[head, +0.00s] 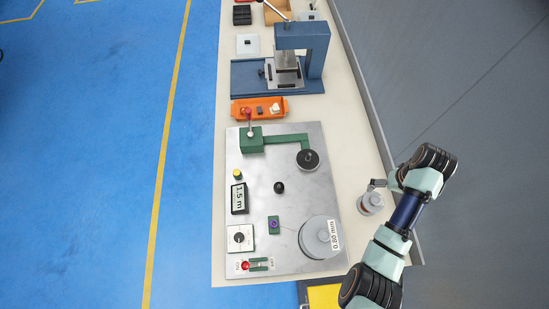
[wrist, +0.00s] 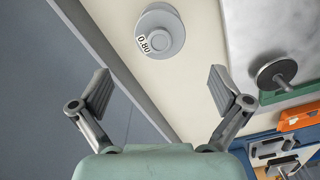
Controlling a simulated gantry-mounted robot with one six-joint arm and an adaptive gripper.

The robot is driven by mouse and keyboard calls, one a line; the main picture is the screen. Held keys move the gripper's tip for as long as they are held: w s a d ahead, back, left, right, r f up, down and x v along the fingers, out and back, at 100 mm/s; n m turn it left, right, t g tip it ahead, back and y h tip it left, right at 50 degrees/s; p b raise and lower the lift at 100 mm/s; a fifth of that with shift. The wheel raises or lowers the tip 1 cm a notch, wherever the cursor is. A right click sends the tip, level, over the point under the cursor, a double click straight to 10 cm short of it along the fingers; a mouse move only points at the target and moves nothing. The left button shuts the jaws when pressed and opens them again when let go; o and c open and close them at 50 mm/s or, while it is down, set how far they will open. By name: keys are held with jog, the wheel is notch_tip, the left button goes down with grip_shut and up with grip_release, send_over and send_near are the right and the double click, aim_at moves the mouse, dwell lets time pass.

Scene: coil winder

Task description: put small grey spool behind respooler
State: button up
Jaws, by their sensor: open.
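The small grey spool (head: 370,204) stands on the pale bench strip between the respooler's metal plate and the grey wall side. In the wrist view the spool (wrist: 160,32) is round, with a raised hub and a 0.80 label, and nothing touches it. The respooler (head: 290,190) is a metal plate with a green arm, dials and a larger grey spool (head: 318,238) at its near right corner. My gripper (head: 380,184) is beside the small spool in the head view. In the wrist view its fingers (wrist: 160,84) are spread apart and empty, with the spool beyond them.
An orange tray (head: 259,108) with small parts lies past the plate's far end. A blue press (head: 300,55) stands behind it. The black disc (wrist: 277,73) is on the plate. The bench strip beside the plate, toward the press, is clear.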

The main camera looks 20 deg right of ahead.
jog(key=w+a+r+n+t+h, duration=0.1)
jog(key=w+a+r+n+t, duration=0.2)
jog(key=w+a, duration=0.55)
jog(key=w+a+r+n+t+h, duration=0.1)
jog(key=w+a+r+t+h, duration=0.15)
jog(key=w+a+r, duration=0.55)
jog(key=s+a+r+n+t+y, duration=0.1)
jog(key=a+r, duration=0.5)
jog(key=a, duration=0.6)
jog(key=s+a+r+n+t+y, duration=0.1)
jog(key=a+r+t, duration=0.4)
jog(key=a, duration=0.7)
jog(key=shift+s+a+r+n+t+y, duration=0.25)
jog(key=shift+a+r+n+t+y, duration=0.15)
jog(key=shift+n+t+y, duration=0.45)
